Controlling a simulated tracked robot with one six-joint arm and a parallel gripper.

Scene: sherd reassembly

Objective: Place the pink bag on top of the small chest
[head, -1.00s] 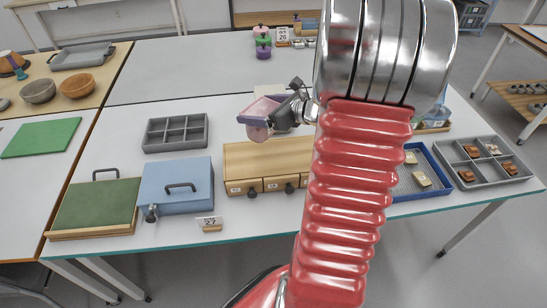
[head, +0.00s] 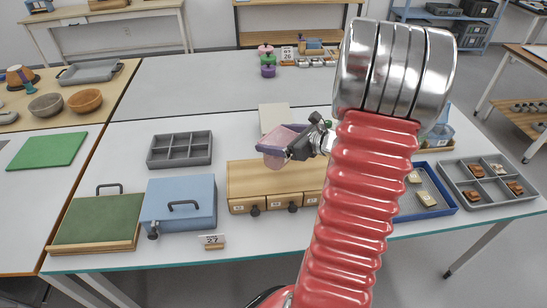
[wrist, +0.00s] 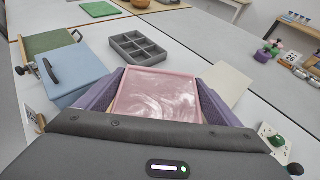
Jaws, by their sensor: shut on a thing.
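The pink bag (head: 274,161) is held in my gripper (head: 287,142) above the small chest's back part in the head view. In the wrist view the bag (wrist: 158,97) fills the space between my two purple fingers, which press on its left and right sides. The small chest (head: 246,178) is a light wooden box with drawers and dark knobs along its front. Its right end is hidden behind my arm. The bag seems to hang clear of the chest top, though the exact gap is hard to tell.
A blue box (head: 197,191) with a handle stands left of the chest, and a grey compartment tray (head: 180,149) lies behind it. A pale flat board (head: 273,116) lies behind the bag. A blue tray (head: 447,209) is to the right. The chest top looks bare.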

